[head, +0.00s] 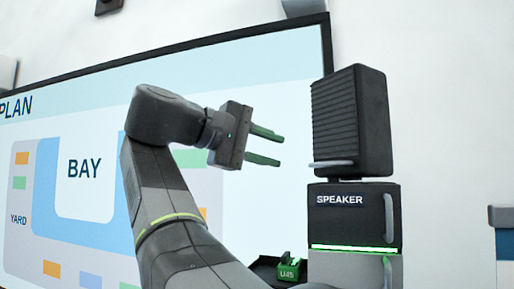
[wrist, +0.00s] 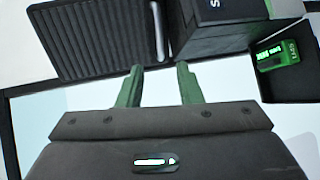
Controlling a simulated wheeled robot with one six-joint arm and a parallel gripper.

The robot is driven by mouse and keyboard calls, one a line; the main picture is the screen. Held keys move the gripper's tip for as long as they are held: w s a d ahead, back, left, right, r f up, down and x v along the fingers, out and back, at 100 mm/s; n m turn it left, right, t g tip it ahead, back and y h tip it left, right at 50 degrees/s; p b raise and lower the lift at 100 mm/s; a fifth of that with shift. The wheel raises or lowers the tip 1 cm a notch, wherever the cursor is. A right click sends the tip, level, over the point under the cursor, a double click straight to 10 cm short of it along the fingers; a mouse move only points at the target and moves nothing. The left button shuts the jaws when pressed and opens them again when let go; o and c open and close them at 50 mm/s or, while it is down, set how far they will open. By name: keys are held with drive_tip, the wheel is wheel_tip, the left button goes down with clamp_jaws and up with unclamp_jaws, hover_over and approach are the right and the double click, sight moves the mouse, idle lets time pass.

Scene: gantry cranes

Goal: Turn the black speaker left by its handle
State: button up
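The black speaker (head: 352,122) with a ribbed front stands on a dark cabinet labelled SPEAKER (head: 345,200). Its light grey bar handle (head: 333,164) runs along the lower edge of the front. In the wrist view the ribbed speaker (wrist: 95,38) is at the upper left, with its handle (wrist: 158,30) along its right edge. My gripper (head: 281,147) is left of the speaker in the head view, its two green fingers apart with nothing between them. In the wrist view the open fingertips (wrist: 160,68) are just below the handle's end in the picture; I cannot tell the exact gap.
The cabinet has a grey vertical handle (head: 388,218) and a glowing green strip (head: 353,248). A green block marked U45 (head: 287,269) sits in a dark tray left of the cabinet. A large plan board (head: 70,120) fills the wall behind my arm.

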sight(318, 164)
drive_tip(key=shift+v, duration=1.2)
drive_tip(key=p+x, duration=0.1)
drive_tip(key=x, duration=1.2)
drive_tip(key=shift+w+d+f, duration=0.1)
drive_tip(key=shift+w+d, duration=0.05)
drive_tip(key=shift+d, duration=0.25)
